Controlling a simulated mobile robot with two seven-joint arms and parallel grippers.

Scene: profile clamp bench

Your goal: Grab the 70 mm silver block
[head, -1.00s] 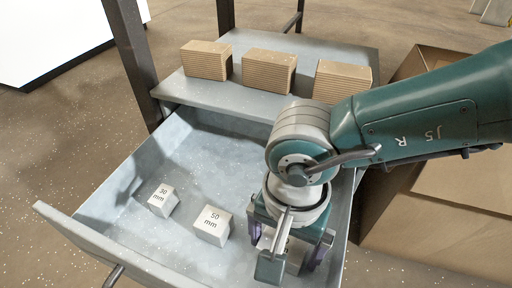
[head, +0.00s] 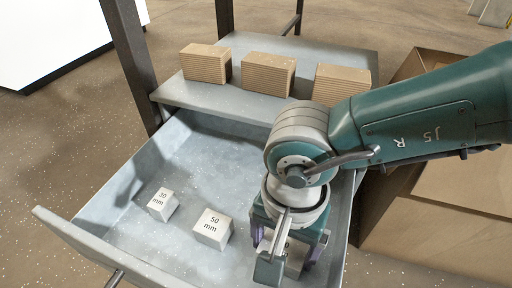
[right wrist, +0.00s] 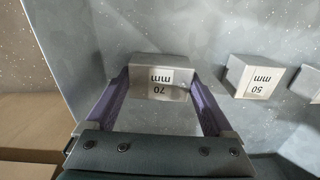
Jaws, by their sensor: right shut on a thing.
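The 70 mm silver block (right wrist: 160,74) sits between the two purple-sided fingers of my right gripper (right wrist: 163,100) in the right wrist view, its label upside down. The fingers are shut on its two sides. In the head view the right gripper (head: 287,258) is at the right side of the open drawer (head: 95,240), and the 70 mm block (head: 293,262) is mostly hidden behind it. I cannot tell whether the block is clear of the drawer floor. My left gripper is not in view.
The 50 mm block (head: 213,228) and the 30 mm block (head: 162,204) stand on the drawer floor to the left. Several ridged brown blocks (head: 268,73) stand on the grey shelf (head: 210,95) behind. A cardboard box (head: 425,235) is at the right of the drawer.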

